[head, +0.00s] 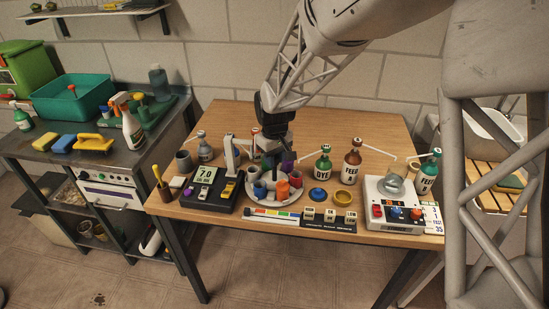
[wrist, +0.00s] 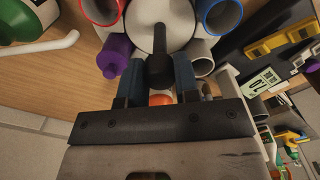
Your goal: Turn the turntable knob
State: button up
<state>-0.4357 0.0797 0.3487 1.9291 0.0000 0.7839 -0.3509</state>
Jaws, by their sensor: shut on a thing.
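The turntable is a round pale disc (head: 262,208) on the wooden table, ringed with small coloured cups. Its white hub (wrist: 144,36) shows in the wrist view, with a black bar-shaped knob (wrist: 160,65) standing on it. My gripper (head: 268,160) reaches down over the disc's middle. In the wrist view, the blue fingers of my gripper (wrist: 160,78) are on either side of the knob, shut on it. Red, blue and grey cups and a purple piece (wrist: 115,55) surround the hub. In the head view my gripper and the cups hide the knob.
A colour strip with small blocks (head: 290,216) lies in front.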

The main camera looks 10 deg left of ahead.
jog(key=o, duration=0.9)
jog(key=shift+r, duration=0.15)
jog(key=shift+r, duration=3.75)
jog(key=shift+d+r, duration=0.1)
